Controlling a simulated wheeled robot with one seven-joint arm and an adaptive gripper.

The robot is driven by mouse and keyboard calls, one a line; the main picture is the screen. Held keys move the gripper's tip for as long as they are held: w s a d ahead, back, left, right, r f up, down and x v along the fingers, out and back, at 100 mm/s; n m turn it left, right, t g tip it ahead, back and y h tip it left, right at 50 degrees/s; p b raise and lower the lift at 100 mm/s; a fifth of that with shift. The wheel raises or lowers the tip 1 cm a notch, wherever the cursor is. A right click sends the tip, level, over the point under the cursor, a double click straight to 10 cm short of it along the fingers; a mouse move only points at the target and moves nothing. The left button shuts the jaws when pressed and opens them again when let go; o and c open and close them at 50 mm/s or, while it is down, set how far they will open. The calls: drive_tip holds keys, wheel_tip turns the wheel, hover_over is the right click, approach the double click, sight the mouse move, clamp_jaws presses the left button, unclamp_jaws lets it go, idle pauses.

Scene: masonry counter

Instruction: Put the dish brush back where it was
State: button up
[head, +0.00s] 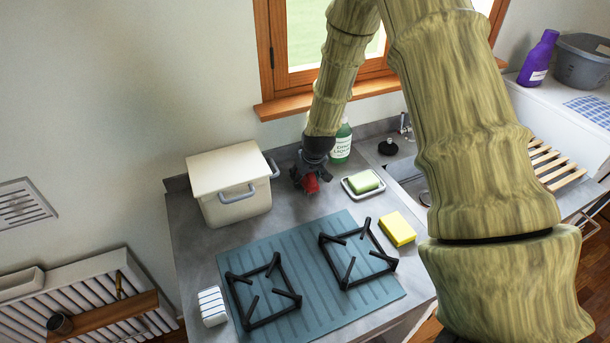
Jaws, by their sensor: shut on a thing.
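My gripper (311,178) is above the back part of the grey counter (190,245), between the cream box and the soap dish. Its dark jaws point down and are shut on a small red thing (311,184), which I take to be the dish brush. Most of the held thing is hidden by the jaws, so its handle and bristles cannot be made out. I cannot tell whether it touches the counter.
A cream lidded box (230,180) stands left, a green bottle (341,142) behind, and green soap on a white dish (352,193) right. In front are a blue-grey mat (317,297) with black pan supports, a yellow sponge (398,229) and a white striped item (212,306).

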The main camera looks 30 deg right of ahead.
drive_tip(key=shift+f, duration=0.15)
drive_tip(key=o, duration=1.1)
drive_tip(key=shift+r, duration=0.25)
drive_tip(key=shift+b+v, duration=1.55)
drive_tip(key=shift+v, duration=4.4)
